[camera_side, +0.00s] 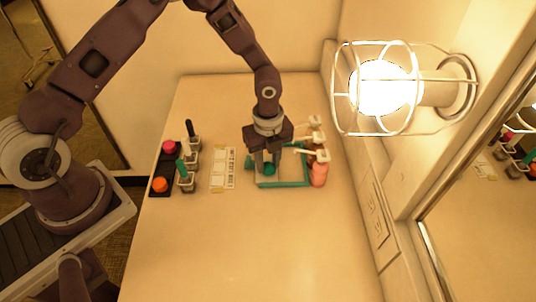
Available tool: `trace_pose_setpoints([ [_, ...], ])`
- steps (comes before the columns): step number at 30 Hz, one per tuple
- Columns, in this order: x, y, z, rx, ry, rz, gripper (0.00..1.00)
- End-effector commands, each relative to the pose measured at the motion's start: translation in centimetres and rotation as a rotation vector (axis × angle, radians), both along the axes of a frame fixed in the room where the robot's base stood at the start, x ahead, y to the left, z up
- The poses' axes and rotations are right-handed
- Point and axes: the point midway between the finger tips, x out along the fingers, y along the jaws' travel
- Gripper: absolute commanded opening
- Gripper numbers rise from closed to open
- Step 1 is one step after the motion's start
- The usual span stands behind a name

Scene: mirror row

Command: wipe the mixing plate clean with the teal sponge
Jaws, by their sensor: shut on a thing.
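My gripper (268,166) points down over a teal-edged flat plate (297,184), which I take to be the mixing plate. The gripper is shut on a small teal piece, the teal sponge (270,170), which shows between and below its fingers. The sponge is low over the left part of the plate; I cannot tell whether it touches the surface. The gripper hides the plate's back left part. Any marks on the plate are too small to make out.
Pump bottles (319,174) stand close along the plate's right side. A white gridded panel (223,168) lies to its left. Further left are small cups (185,183) and a dark tray (161,186) with coloured round items. A caged lamp (380,88) glows at right. The table's front is clear.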

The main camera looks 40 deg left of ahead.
Motion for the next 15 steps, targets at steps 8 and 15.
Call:
trace_pose_setpoints([
  [8, -1.0, -0.9, 0.0, -0.001, 0.004, -0.001, 0.0],
  [15, 0.3, 0.6, 0.1, 0.0, 0.001, 0.001, 0.0],
])
